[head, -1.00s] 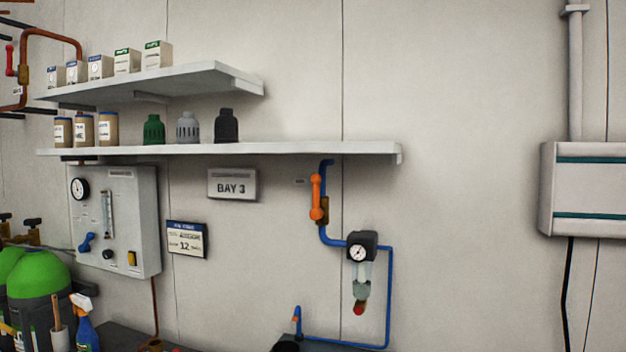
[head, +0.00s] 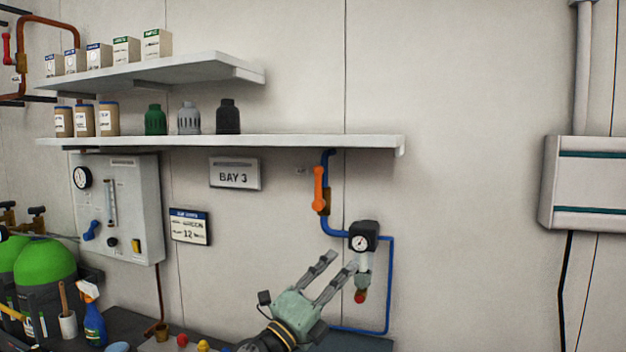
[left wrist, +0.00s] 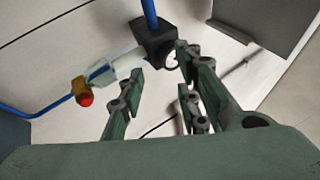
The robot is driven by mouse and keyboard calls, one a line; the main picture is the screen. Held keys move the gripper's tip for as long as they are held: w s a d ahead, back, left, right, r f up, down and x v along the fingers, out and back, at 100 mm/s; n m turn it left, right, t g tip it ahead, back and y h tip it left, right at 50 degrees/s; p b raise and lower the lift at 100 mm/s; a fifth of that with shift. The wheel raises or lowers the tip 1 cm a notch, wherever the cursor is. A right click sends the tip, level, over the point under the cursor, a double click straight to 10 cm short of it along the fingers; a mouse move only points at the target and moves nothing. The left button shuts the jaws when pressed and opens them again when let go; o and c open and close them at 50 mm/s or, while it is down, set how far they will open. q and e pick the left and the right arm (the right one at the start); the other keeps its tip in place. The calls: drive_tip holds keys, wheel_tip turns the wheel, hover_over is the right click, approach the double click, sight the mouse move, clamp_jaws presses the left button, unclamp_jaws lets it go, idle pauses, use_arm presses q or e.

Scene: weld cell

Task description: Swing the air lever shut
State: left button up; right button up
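The air lever (head: 319,190) is an orange handle on a brass valve (head: 325,202) in the blue air pipe (head: 327,223) on the wall. It stands upright, in line with the pipe, under the lower shelf. My left gripper (head: 338,271) is open and empty, below the lever and in front of the pipe loop. Its fingers point up and to the right. A filter regulator (head: 363,237) with a gauge and clear bowl is just beyond the fingertips. In the left wrist view the regulator (left wrist: 154,42) shows past the open fingers (left wrist: 160,92); the lever is not visible there. My right gripper is not in view.
The lower shelf (head: 280,142) juts out above the lever. A grey panel (head: 140,215) with a gauge and a BAY 3 sign (head: 234,175) are to the left. Green cylinders (head: 45,262) and a spray bottle (head: 93,318) stand lower left.

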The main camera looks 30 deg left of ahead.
use_arm(q)
wheel_tip(320, 180, up, 12)
drive_tip(key=a+m+g+h, duration=0.1)
drive_tip(key=m+g+h, duration=0.35)
drive_tip(key=m, duration=0.75)
drive_tip(key=m+y+p, duration=0.1)
drive_tip(key=m+y, duration=0.2)
drive_tip(key=m, duration=0.1)
approach(319, 188)
wheel_tip(319, 188, up, 3)
drive_tip(key=w, duration=0.1)
drive_tip(key=p+x, duration=0.4)
drive_tip(key=x, duration=0.3)
drive_tip(key=shift+w+a+f+g, duration=0.15)
drive_tip(key=shift+w+f+g, duration=0.3)
drive_tip(key=shift+w+f, duration=0.05)
drive_tip(key=shift+c, duration=0.5)
drive_tip(key=c, duration=0.5)
clamp_jaws()
